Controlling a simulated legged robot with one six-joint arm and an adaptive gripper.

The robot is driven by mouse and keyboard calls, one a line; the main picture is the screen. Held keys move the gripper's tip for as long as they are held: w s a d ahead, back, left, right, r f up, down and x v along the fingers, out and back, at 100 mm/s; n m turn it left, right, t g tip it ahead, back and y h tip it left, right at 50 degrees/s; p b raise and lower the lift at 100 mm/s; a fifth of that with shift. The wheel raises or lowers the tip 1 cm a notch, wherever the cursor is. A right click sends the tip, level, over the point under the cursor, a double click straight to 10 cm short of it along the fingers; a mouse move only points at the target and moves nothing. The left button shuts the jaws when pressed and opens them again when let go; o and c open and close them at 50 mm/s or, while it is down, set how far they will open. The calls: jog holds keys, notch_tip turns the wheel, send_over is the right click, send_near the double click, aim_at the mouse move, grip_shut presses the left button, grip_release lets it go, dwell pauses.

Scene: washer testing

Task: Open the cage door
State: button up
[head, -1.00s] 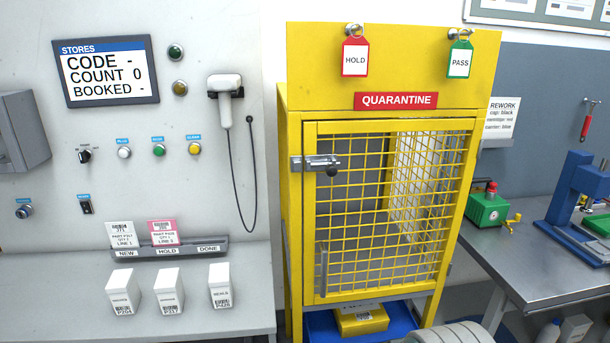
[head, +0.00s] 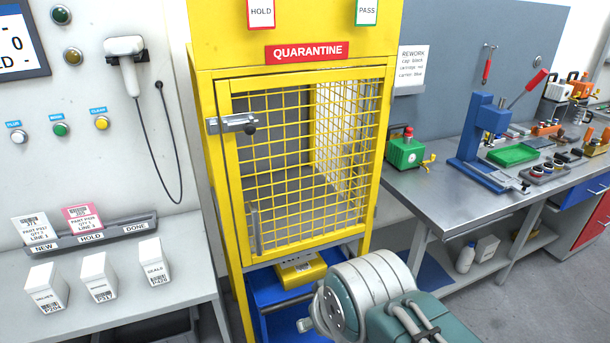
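The yellow quarantine cage (head: 207,185) stands in the middle of the head view. Its mesh door (head: 300,165) appears closed, and the space behind the mesh looks empty. A metal slide bolt (head: 232,124) with a dark round knob sits at the door's upper left edge and spans the frame and the door. A grey vertical handle (head: 253,230) is at the door's lower left. A part of my arm, white and teal, shows at the bottom centre, in front of the cage's lower right. My gripper is not in view.
A left bench (head: 130,285) holds several white boxes and a card rack (head: 95,236). A hand scanner (head: 126,62) hangs on the wall with its cable. A steel bench (head: 440,205) stands right of the cage. A yellow box (head: 300,270) and blue surface lie below the door.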

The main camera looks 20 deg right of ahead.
jog(key=w+d+f+t, duration=0.2)
jog(key=w+t, duration=0.1)
jog(key=w, duration=0.5)
jog(key=w+d+f+t, duration=0.1)
jog(key=w+f+t, duration=0.1)
jog(key=w, duration=0.7)
jog(key=n+t+y, duration=0.3)
jog(key=t+y, duration=0.1)
jog(key=t, duration=0.3)
send_near(257, 226)
jog(key=x, duration=1)
jog(key=shift+w+a, duration=0.1)
jog(key=shift+w, duration=0.3)
grip_shut()
